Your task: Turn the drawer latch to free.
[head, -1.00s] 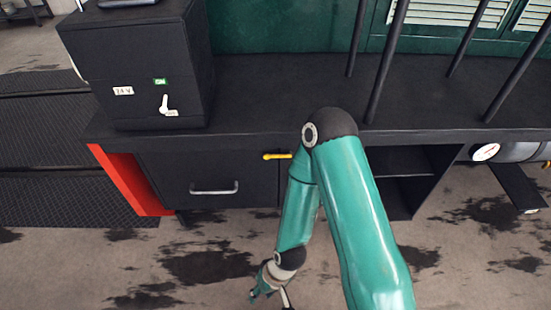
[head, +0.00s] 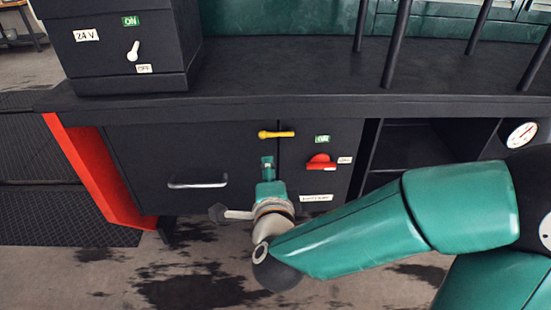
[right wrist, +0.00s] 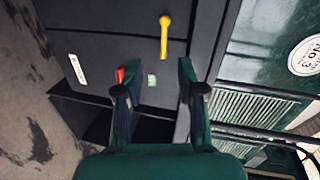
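The drawer latch (head: 276,134) is a yellow lever with a rounded knob at its left end. It lies horizontal across the gap between the black drawer front (head: 195,165) and the panel to its right. In the right wrist view the yellow latch (right wrist: 164,36) shows ahead of my fingertips, with clear space between. My right gripper (head: 267,163) is just below the latch in the head view and does not appear to touch it. In the right wrist view its fingers (right wrist: 154,82) are spread apart with nothing between them. My left gripper is out of view.
The drawer's metal handle (head: 198,183) is lower left. The black worktop ledge (head: 260,104) overhangs above. A 24 V box (head: 110,60) stands upper left.

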